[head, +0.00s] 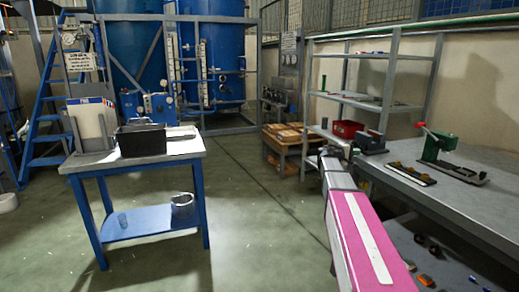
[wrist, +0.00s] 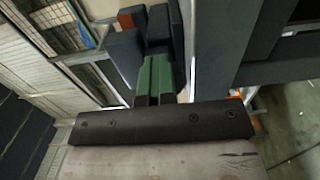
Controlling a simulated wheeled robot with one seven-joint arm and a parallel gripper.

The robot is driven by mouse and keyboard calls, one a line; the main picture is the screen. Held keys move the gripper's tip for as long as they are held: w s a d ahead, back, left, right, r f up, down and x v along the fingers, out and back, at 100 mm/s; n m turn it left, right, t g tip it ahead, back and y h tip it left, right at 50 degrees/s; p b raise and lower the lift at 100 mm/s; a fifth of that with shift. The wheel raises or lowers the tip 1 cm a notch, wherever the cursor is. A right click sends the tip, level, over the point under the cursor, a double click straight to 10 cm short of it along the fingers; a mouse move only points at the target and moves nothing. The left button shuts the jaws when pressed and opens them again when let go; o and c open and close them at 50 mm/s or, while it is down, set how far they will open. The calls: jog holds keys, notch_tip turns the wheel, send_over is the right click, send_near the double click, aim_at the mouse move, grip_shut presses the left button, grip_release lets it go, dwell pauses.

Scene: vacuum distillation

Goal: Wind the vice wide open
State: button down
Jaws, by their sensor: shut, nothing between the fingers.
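The vice (head: 371,143) looks like a dark grey block at the far left end of the right-hand workbench in the head view. What looks like its dark blocks (wrist: 158,22) shows beyond my fingertips in the wrist view. I cannot make out its handle or how far its jaws stand apart. My gripper (wrist: 156,60) has two green fingers, side by side and shut, with nothing between them. They point at the dark blocks; I cannot tell whether they touch. In the head view my arm reaches to the bench end, and its tip is hard to make out.
A green device with a red-tipped lever (head: 440,145) and a dark tray of small parts (head: 411,173) stand on the right workbench (head: 480,205). A red bin (head: 347,129) is behind the vice. A blue table (head: 190,150) stands left; the floor between is clear.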

aim_at(358, 145)
jog(key=shift+w+d+r, duration=0.35)
jog(key=shift+r, duration=0.25)
jog(key=shift+w+d+r, duration=0.3)
jog(key=shift+r, duration=0.5)
jog(key=shift+s+r, duration=0.15)
jog(key=shift+s, duration=0.25)
jog(key=shift+s+a, duration=0.4)
jog(key=v, duration=0.5)
jog(key=shift+s+a+f, duration=0.1)
jog(key=shift+s+f, duration=0.1)
jog(key=shift+f, duration=0.1)
jog(key=shift+f, duration=0.15)
